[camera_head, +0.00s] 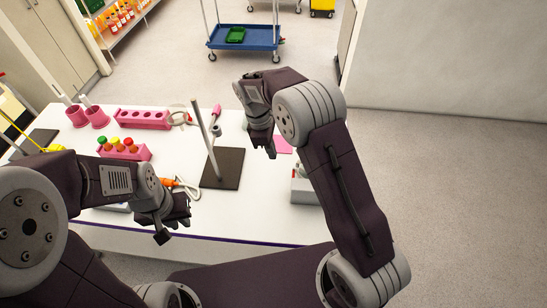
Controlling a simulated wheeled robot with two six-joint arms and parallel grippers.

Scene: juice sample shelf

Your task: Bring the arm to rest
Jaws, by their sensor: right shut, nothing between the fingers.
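My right gripper (270,153) hangs over the back right part of the white table, pointing down. Its fingers are together with nothing between them. A pink flat item (284,144) lies just beside it. My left gripper (174,229) is over the table's front edge at the left. Its fingers look apart, and I see nothing held between them. Both arms are bent, with their elbows to the outer sides.
The white table (225,225) holds a stand with a dark base (223,168), a pink rack with capped bottles (123,150), an empty-looking pink rack (142,119), pink cups (75,116) and a grey device (304,190). A blue cart (244,37) stands behind. Floor at right is clear.

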